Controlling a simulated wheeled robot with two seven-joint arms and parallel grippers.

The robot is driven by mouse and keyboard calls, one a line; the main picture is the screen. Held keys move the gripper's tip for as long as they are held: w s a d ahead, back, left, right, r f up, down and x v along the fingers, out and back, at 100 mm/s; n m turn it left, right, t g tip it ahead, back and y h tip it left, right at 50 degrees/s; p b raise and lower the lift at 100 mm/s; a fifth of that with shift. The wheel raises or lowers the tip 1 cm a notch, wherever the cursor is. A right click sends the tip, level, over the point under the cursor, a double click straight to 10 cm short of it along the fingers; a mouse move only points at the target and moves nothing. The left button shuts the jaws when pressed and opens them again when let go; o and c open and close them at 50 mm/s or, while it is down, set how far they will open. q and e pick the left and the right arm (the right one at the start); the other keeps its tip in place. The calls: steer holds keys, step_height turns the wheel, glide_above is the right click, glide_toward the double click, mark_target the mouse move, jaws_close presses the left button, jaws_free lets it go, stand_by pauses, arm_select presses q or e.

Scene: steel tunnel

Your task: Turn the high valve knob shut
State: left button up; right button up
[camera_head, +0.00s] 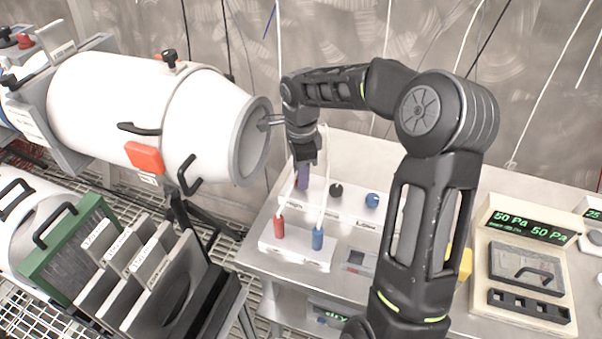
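A white valve block (352,211) stands on the steel bench. It carries a black knob (336,190), a blue knob (372,200) and a purple upright part (303,180) at its left end. Their labels are too small to read, so I cannot tell which is the high valve knob. My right gripper (303,160) points down directly over the purple part, touching or very close to it. The fingertips are dark and partly hidden, so their opening is unclear. My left gripper is not in view.
A white block (295,253) with red (279,227) and blue (317,238) hose fittings sits in front. A large white cylinder (150,105) stands left, above a rack of filter panels (140,275). A pressure gauge unit (525,265) is right. White hoses rise beside my gripper.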

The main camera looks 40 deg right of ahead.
jaws_close()
steer(key=shift+n, duration=1.5)
steer(key=n, duration=0.4)
steer(key=shift+b, duration=0.35)
steer(key=n, duration=1)
steer(key=shift+n, duration=0.4)
